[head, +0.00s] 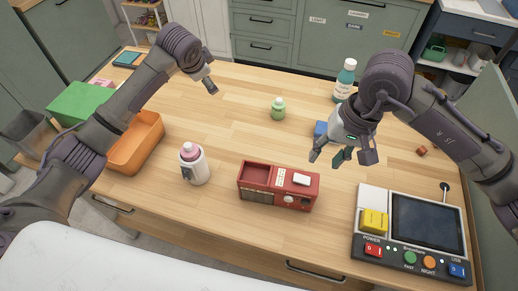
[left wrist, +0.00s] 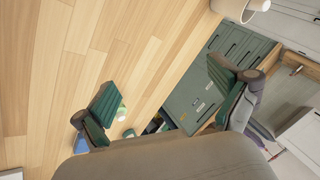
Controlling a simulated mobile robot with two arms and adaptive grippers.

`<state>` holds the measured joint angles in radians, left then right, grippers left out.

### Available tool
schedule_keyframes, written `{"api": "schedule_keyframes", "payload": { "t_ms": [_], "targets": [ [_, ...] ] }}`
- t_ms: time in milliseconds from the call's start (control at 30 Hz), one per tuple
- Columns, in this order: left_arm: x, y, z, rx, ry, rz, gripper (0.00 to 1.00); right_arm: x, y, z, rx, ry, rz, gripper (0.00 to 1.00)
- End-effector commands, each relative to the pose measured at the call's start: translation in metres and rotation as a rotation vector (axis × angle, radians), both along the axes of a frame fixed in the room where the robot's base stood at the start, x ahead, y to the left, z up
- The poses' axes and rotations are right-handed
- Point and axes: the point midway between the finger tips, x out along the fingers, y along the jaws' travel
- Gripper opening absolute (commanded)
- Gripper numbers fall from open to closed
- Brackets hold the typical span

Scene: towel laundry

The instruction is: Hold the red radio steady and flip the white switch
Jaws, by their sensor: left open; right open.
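The red radio (head: 278,187) lies on the wooden table near the front middle in the head view. A white switch (head: 302,179) sits on its top right part. My right gripper (head: 338,157) is open and empty, above the table behind and to the right of the radio, apart from it. My left gripper (head: 211,87) is raised over the table's back left, far from the radio. In the left wrist view my left gripper (left wrist: 165,95) shows two green-padded fingers wide apart with nothing between them. The radio is not visible in that view.
A white and pink bottle (head: 194,165) stands left of the radio. A control panel with a dark screen (head: 424,224) lies to the right. An orange bin (head: 136,143) is at left. A green bottle (head: 278,108) and a teal bottle (head: 345,80) stand farther back. The table's middle is clear.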

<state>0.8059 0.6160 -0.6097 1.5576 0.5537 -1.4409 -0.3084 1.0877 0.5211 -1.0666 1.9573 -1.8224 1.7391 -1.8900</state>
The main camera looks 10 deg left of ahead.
Motion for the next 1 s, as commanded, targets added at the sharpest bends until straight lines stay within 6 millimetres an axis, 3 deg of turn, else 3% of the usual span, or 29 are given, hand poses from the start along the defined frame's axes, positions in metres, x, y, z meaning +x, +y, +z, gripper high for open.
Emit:
{"api": "schedule_keyframes", "payload": {
  "t_ms": [33, 200, 300, 400, 500, 633, 833, 1000],
  "targets": [
    [-0.01, -0.03, 0.001, -0.012, 0.037, -0.063, 0.98, 0.0, 0.0, 0.0, 0.0, 0.0, 0.0, 0.42],
    [-0.064, -0.115, -0.002, -0.019, 0.204, -0.282, 0.98, 0.0, 0.0, 0.0, 0.0, 0.0, 0.0, 0.42],
    [-0.105, -0.155, -0.003, 0.003, 0.312, -0.419, 0.98, 0.0, 0.0, 0.0, 0.0, 0.0, 0.0, 0.42],
    [-0.145, -0.182, -0.004, 0.041, 0.412, -0.546, 0.98, 0.0, 0.0, 0.0, 0.0, 0.0, 0.0, 0.42],
    [-0.18, -0.198, -0.004, 0.086, 0.499, -0.648, 0.98, 0.0, 0.0, 0.0, 0.0, 0.0, 0.0, 0.42],
    [-0.209, -0.206, -0.004, 0.134, 0.573, -0.735, 0.98, 0.0, 0.0, 0.0, 0.0, 0.0, 0.0, 0.42],
    [-0.222, -0.207, -0.013, 0.155, 0.61, -0.77, 0.98, 0.0, 0.0, 0.0, 0.0, 0.0, 0.0, 0.42],
    [-0.223, -0.207, -0.04, 0.153, 0.61, -0.767, 0.98, 0.0, 0.0, 0.0, 0.0, 0.0, 0.0, 0.42]
  ]
}}
